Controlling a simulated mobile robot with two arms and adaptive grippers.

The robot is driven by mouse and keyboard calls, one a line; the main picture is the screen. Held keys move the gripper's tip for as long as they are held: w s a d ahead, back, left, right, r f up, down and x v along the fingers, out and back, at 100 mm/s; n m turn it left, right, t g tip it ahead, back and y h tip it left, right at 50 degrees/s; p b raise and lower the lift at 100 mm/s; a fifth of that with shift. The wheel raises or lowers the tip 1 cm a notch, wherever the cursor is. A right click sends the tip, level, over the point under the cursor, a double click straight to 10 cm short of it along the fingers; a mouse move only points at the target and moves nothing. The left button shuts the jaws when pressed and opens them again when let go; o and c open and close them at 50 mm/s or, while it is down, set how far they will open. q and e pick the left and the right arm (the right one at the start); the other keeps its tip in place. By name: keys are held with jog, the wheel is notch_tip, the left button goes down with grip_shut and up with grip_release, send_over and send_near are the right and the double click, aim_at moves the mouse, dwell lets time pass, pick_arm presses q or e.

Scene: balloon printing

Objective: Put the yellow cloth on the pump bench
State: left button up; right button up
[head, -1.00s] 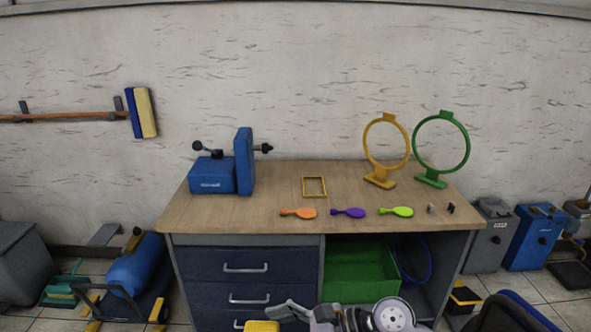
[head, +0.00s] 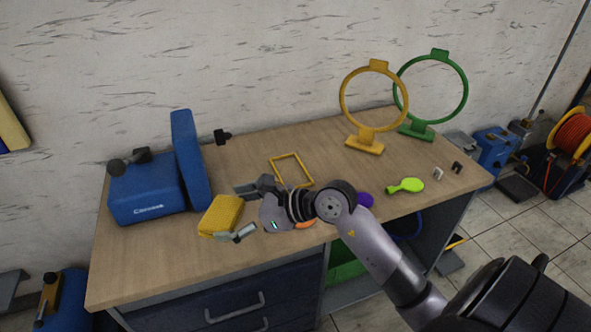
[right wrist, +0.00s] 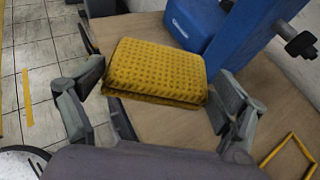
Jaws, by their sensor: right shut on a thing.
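The yellow cloth (head: 221,215) is a folded, dimpled pad. My right gripper (head: 243,212) is shut on it, with a finger on each side. In the right wrist view the cloth (right wrist: 156,72) lies between the fingers of my right gripper (right wrist: 155,105). The cloth is over the left front of the pump bench's wooden top (head: 150,265), close to the blue pump (head: 148,187). I cannot tell whether it touches the top. My left gripper is not in view.
A yellow square frame (head: 291,170) lies right of the cloth. A yellow ring stand (head: 365,143) and a green ring stand (head: 415,130) stand at the back right. A lime balloon (head: 405,186) lies near the front edge. My right arm partly covers the purple and orange balloons (head: 365,200).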

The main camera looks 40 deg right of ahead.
jog(key=shift+m+t+h, duration=0.7)
jog(key=w+r, duration=0.2)
jog(key=w, duration=0.1)
jog(key=w+r, duration=0.1)
jog(key=w, duration=0.1)
jog(key=shift+d+r, duration=0.15)
jog(key=shift+d, duration=0.1)
jog(key=shift+w+d+r+m+h, duration=0.15)
jog(key=shift+w+r+m+h, duration=0.25)
jog(key=shift+r, duration=0.35)
jog(key=shift+w+f, duration=0.15)
jog(key=shift+f, duration=0.2)
jog(key=b, duration=0.2)
send_over(234, 243)
notch_tip(234, 243, down, 14)
jog(key=shift+r, duration=0.1)
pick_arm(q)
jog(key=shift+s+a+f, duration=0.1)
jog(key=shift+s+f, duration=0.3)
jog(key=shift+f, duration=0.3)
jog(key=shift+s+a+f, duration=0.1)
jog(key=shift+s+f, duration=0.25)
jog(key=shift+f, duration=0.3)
pick_arm(e)
jog(key=shift+f, duration=2.6)
jog(key=shift+f, duration=0.15)
jog(key=o, duration=0.8)
